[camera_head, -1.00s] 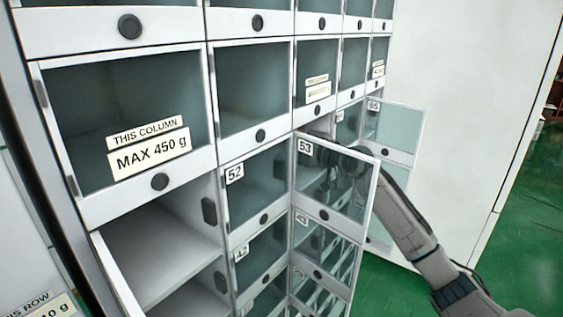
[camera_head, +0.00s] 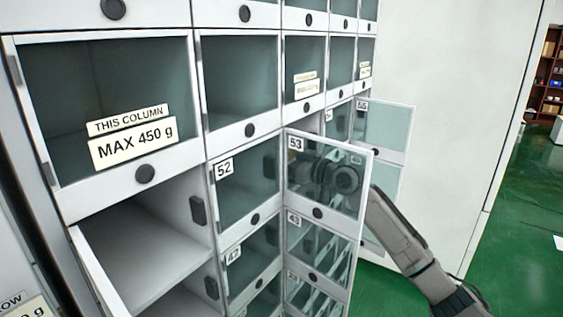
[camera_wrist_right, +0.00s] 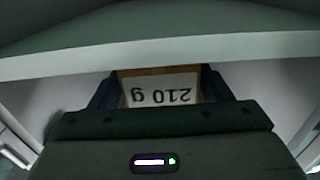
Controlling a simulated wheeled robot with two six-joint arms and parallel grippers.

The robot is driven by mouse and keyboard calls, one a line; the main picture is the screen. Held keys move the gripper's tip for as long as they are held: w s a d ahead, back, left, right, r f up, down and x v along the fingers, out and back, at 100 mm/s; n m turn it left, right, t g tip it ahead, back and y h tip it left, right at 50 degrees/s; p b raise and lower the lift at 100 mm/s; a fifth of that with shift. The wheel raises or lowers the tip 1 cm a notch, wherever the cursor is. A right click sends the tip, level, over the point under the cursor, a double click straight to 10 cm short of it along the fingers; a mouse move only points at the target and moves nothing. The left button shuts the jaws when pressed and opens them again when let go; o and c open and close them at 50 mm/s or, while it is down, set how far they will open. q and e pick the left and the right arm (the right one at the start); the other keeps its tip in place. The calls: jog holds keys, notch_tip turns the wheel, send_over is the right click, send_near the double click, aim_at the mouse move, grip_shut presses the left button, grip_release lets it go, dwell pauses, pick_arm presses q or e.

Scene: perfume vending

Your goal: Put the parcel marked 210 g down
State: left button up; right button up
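The parcel marked 210 g (camera_wrist_right: 160,90) is seen in the right wrist view, its label upside down. It sits between the two dark fingers of my right gripper (camera_wrist_right: 160,84), which appear closed against both its sides. Pale compartment walls surround it, and a light edge runs across above it. Whether its base touches the compartment floor is hidden. In the head view my right gripper shows dimly through the open glass door 53 (camera_head: 328,185), and the parcel cannot be made out there. My left gripper is in neither view.
An open, empty compartment (camera_head: 150,240) is at lower left. A sign (camera_head: 133,145) reads MAX 450 g. Green floor (camera_head: 520,220) is clear at right.

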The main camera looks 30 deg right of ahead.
jog(key=shift+w+a, duration=0.15)
jog(key=shift+r, duration=0.15)
jog(key=b+v, duration=0.2)
jog(key=v, duration=0.1)
jog(key=b+v, duration=0.1)
jog(key=shift+s+d+f, duration=0.25)
jog(key=shift+s+f, duration=0.05)
pick_arm(q)
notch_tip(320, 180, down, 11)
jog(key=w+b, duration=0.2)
jog(key=b, duration=0.6)
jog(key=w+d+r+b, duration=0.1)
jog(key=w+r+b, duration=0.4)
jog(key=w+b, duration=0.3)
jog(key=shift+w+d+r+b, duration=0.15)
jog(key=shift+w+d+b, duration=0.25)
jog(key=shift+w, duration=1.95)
pick_arm(e)
jog(key=v, duration=0.7)
jog(key=shift+s+r, duration=0.15)
jog(key=shift+r, duration=0.1)
